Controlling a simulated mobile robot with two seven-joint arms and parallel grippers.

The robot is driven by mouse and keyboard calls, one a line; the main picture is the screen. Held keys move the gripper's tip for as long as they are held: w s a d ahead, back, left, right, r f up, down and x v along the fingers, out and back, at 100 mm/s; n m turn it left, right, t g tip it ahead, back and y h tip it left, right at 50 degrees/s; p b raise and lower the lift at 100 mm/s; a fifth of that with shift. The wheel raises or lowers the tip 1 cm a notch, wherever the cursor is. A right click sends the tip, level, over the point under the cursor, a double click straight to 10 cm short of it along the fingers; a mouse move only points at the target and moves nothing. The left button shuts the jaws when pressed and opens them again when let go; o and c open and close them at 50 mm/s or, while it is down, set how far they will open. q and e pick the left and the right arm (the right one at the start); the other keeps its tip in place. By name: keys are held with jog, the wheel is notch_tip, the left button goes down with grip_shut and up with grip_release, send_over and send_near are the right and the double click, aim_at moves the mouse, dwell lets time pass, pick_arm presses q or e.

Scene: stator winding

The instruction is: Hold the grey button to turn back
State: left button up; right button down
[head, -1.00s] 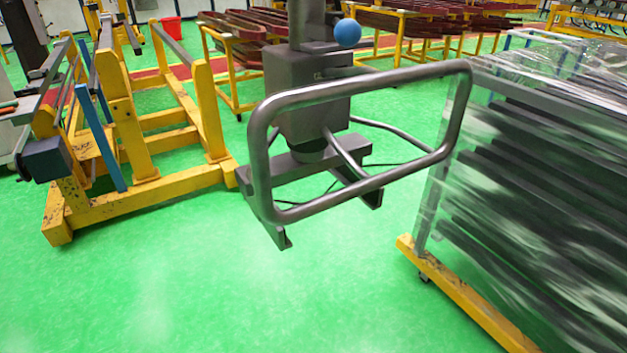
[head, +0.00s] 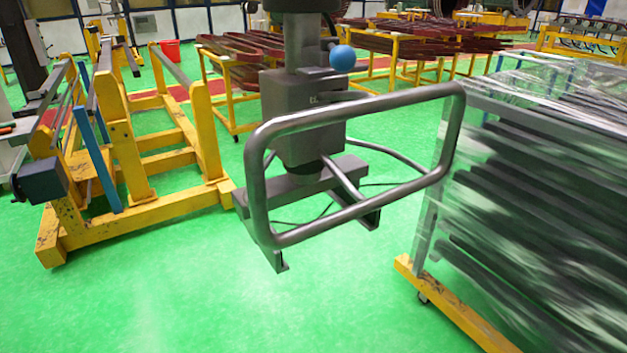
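No grey button can be made out. A grey lifting device (head: 305,105) hangs from a column in the middle of the head view. It has a large bent-tube handle (head: 257,200) in front and a small blue ball (head: 342,58) on its upper right. Below its body is a crossbar (head: 285,190) with a downward jaw at each end, and nothing shows between the jaws. Neither of my grippers is in view.
A yellow frame stand (head: 120,130) with a dark grey box (head: 40,181) is at left. A film-wrapped rack of dark bars (head: 540,190) on a yellow base stands at right. Yellow racks of brown coils (head: 410,40) are behind. Green floor (head: 220,290) in front is clear.

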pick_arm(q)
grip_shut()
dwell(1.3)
